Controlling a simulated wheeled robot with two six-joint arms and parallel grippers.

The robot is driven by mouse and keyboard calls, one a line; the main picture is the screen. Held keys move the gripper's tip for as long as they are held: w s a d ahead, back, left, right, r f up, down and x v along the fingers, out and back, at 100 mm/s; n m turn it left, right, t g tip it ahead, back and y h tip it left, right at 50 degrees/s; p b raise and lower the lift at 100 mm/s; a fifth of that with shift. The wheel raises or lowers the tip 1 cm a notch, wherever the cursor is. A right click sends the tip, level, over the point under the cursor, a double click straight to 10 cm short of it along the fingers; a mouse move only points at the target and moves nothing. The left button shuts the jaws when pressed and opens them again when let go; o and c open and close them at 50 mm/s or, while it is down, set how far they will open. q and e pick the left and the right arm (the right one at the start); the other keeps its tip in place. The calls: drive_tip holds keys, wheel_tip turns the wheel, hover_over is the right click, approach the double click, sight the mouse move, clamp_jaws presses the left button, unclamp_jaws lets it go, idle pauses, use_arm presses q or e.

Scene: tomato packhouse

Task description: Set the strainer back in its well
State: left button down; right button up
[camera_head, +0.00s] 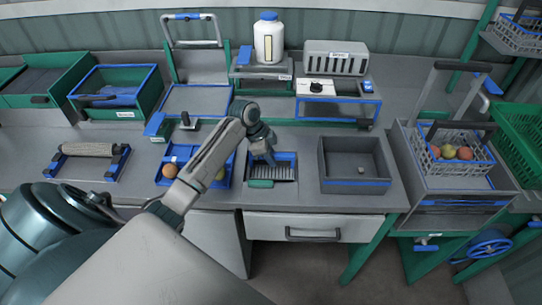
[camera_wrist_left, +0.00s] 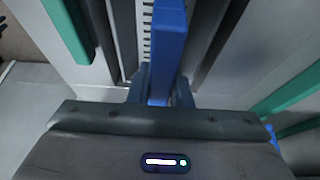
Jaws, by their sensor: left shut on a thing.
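A grey ribbed surface (camera_head: 285,173) shows in the well. In the left wrist view, the fingers (camera_wrist_left: 160,95) are shut on a blue bar (camera_wrist_left: 168,40), which appears to be part of the strainer. A pale strip with small slots (camera_wrist_left: 146,25) lies beside the bar. The gripper hides part of the well, and I cannot tell whether the strainer is seated or held above it. My right gripper is not in view.
A green piece (camera_head: 260,184) lies at the well's front left. A grey bin (camera_head: 324,184) stands to the right and a blue tray (camera_head: 169,152) with round produce to the left.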

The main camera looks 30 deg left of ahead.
use_arm(q)
drive_tip(key=shift+f, duration=0.3)
drive_tip(key=c, duration=1.3)
unclamp_jaws()
drive_tip(key=shift+c, duration=1.3)
drive_tip(key=shift+r, duration=0.1)
wheel_tip(320, 180, up, 9)
drive_tip(key=p, duration=0.9)
drive_tip(key=shift+r, duration=0.2)
